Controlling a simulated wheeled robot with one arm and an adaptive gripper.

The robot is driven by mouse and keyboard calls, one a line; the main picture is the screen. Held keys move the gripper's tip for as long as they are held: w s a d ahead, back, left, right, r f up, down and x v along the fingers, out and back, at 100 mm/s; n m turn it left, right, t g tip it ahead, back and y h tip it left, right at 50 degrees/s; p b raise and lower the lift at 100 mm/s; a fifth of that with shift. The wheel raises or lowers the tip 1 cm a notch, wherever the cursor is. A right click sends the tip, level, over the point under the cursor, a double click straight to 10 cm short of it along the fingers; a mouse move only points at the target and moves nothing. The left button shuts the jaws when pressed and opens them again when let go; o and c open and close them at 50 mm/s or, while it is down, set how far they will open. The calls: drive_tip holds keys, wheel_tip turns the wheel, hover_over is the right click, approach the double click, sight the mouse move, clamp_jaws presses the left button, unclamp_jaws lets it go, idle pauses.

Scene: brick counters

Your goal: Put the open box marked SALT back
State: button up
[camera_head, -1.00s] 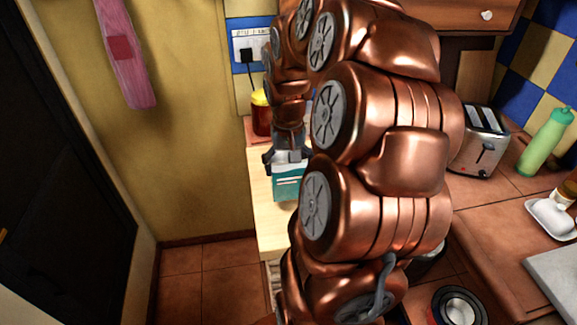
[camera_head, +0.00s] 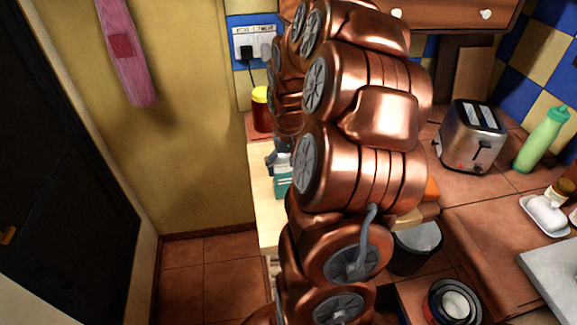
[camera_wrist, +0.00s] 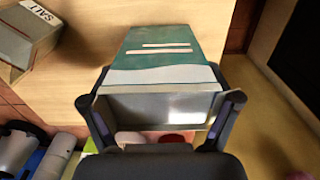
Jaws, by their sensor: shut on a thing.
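My gripper (camera_wrist: 160,104) is shut on a teal and white box (camera_wrist: 172,55), one finger on each side. The box's near end is open and shows a pale grey inside. In the head view the teal box (camera_head: 283,186) and my gripper (camera_head: 279,162) are over the pale wooden top, partly hidden behind my arm. I cannot tell whether the box touches the wood. A grey open-topped holder with a white SALT label (camera_wrist: 38,10) stands at the upper left of the wrist view, apart from the held box.
The pale wooden top (camera_head: 267,215) has a bare strip at its left edge. A yellow-lidded red jar (camera_head: 261,110) stands behind it. A toaster (camera_head: 470,137), a green bottle (camera_head: 541,140) and a white dish (camera_head: 546,215) are on the tiled counter at right.

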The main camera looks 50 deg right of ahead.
drive_tip(key=shift+f, duration=0.25)
drive_tip(key=o, duration=1.3)
drive_tip(key=shift+r, duration=0.1)
drive_tip(key=shift+r, duration=0.1)
wheel_tip(320, 180, up, 12)
drive_tip(key=b, duration=0.3)
drive_tip(key=shift+a, duration=0.1)
drive_tip(key=s+a+n, duration=0.1)
drive_tip(key=a+n, duration=0.2)
drive_tip(key=a, duration=0.8)
drive_tip(key=s+a+f+n, duration=0.1)
drive_tip(key=s+a+f, duration=0.1)
drive_tip(key=s+a, duration=0.3)
drive_tip(key=s+a+f+n+g, duration=0.1)
drive_tip(key=s+a+f+n, duration=0.1)
drive_tip(key=s+a, duration=0.3)
drive_tip(key=s+a+f+n, duration=0.1)
drive_tip(key=s+a+f, duration=0.2)
drive_tip(key=s+a, duration=0.3)
drive_tip(key=shift+a+f+g, duration=0.2)
drive_tip(key=shift+f+g, duration=0.1)
drive_tip(key=shift+g, duration=0.1)
